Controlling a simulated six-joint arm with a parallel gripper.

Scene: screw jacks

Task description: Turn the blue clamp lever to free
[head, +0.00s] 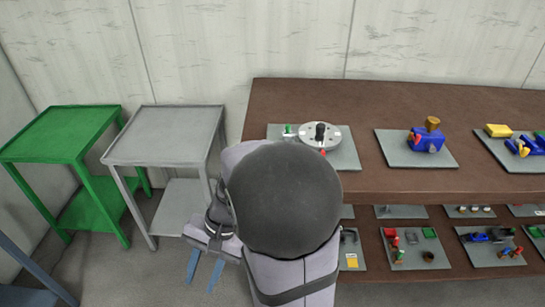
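My gripper (202,279) hangs in front of the bench at the lower left, pointing down. Its two blue fingers are apart with nothing between them. I cannot make out a blue clamp lever for certain. A blue device (421,144) with a brass-coloured knob on top and a red part at its left stands on a grey plate (395,152) on the bench top. Another blue device (531,147) sits on a plate at the right edge, beside a yellow block (498,130). My gripper is well left of both and touches neither.
A grey disc (312,138) with a black knob is on a plate behind my arm, partly hidden. The brown bench (362,100) has a lower shelf (440,276) with several plates of small parts. A green table (60,130) and a grey table (165,130) stand left.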

